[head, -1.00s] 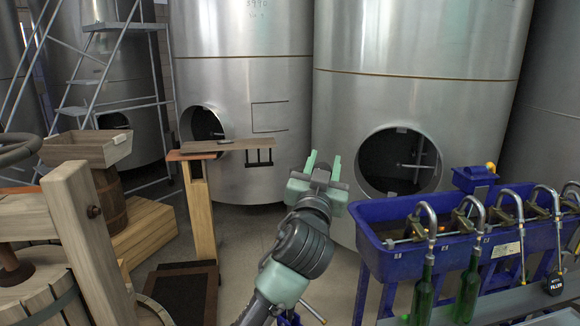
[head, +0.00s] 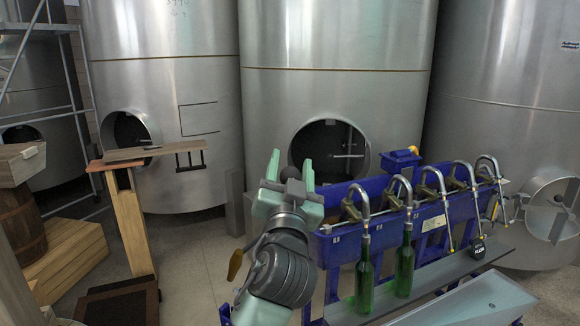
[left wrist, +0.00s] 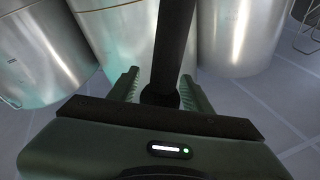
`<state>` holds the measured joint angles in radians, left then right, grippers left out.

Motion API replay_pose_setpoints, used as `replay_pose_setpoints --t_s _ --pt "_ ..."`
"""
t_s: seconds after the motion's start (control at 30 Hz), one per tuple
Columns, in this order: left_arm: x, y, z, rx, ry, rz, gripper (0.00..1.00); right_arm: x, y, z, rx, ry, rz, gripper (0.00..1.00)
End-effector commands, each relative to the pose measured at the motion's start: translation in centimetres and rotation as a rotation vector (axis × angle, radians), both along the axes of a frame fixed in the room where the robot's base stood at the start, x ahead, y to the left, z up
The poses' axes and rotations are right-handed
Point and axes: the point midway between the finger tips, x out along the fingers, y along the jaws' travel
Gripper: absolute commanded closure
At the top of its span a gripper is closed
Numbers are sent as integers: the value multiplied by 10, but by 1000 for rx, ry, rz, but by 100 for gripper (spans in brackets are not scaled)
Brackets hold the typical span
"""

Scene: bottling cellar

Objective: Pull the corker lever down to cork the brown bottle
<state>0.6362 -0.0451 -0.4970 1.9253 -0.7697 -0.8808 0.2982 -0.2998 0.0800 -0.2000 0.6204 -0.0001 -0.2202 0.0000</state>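My left gripper (head: 290,172) points up and away near the middle of the head view. Its two pale green fingers stand apart. A dark round knob (head: 290,173) shows between them. In the left wrist view a black rod, apparently the corker lever (left wrist: 173,45), runs down from the top edge and ends in a dark round part between the fingers. I cannot tell whether the fingers touch it. The corker's body is mostly hidden behind my arm. A small amber-brown piece (head: 235,265) shows left of my forearm; I cannot tell whether it is the brown bottle. My right gripper is out of view.
A blue filler trough (head: 330,245) with curved spouts stands at the right. Two green bottles, one at the left (head: 364,280) and one beside it (head: 404,270), stand below its spouts. A wooden stand (head: 130,225) is at the left. Steel tanks (head: 335,75) fill the back.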

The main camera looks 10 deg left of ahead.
Motion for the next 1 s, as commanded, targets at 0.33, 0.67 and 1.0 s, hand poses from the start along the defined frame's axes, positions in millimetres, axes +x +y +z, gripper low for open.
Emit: replay_pose_setpoints --t_s 0.33,0.67,1.0 --pt "-1 0 -1 -1 -1 -1 43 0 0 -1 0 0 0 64" --pt "-46 -4 -20 -3 -1 -3 43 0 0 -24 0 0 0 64" --pt "-74 -6 -26 -1 0 0 43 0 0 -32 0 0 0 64"
